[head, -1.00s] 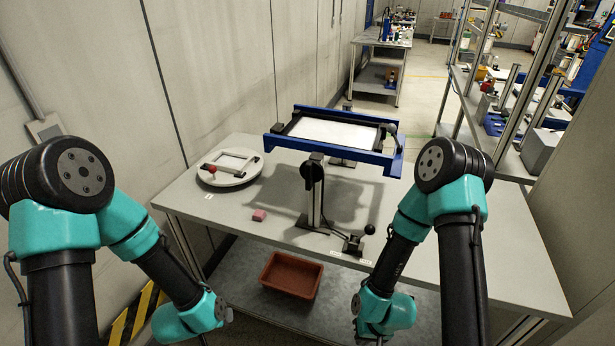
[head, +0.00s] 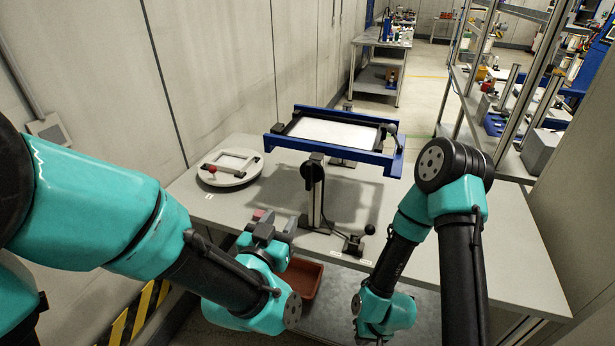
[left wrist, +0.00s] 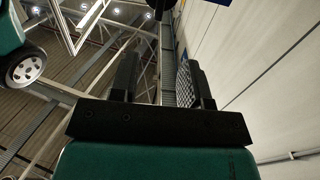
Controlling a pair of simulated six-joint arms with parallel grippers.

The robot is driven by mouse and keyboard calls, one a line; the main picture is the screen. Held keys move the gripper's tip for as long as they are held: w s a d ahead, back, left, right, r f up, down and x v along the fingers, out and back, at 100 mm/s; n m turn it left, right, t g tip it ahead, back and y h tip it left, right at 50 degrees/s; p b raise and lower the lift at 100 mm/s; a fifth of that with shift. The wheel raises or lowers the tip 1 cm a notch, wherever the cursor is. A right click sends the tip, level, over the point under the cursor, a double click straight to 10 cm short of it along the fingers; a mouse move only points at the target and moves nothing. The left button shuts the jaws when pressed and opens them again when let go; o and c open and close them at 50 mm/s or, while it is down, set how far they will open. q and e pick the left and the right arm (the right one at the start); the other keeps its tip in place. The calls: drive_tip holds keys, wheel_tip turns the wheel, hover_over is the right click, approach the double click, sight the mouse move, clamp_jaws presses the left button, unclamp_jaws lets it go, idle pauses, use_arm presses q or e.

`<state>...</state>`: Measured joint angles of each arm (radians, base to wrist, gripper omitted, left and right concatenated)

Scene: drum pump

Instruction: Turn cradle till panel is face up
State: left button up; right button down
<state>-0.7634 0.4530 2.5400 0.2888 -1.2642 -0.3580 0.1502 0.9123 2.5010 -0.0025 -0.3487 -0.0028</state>
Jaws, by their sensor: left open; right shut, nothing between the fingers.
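The cradle, a blue frame (head: 375,157) with a dark inner frame, sits level on a post stand (head: 316,200) in the middle of the table. A white panel (head: 335,131) lies flat within it; I cannot tell which face is up. A black round knob (head: 312,172) is on the near side of the stand. My left gripper (head: 273,220) is open and empty in front of the stand, near the table's front edge and apart from the cradle. Its spread fingers show in the left wrist view (left wrist: 160,82). My right gripper is below the head view's edge.
A round white plate (head: 231,177) with a small frame and red knob is at the table's left. A pink block (head: 259,214) is partly hidden behind my left gripper. A black ball lever (head: 369,230) stands right of the post. A red-brown bin (head: 305,279) is below.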

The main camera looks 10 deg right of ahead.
sight(308, 176)
use_arm(q)
drive_tip(key=shift+w, duration=0.15)
drive_tip(key=x, duration=1.7)
drive_tip(key=shift+f, duration=0.15)
drive_tip(key=shift+c, duration=0.2)
clamp_jaws()
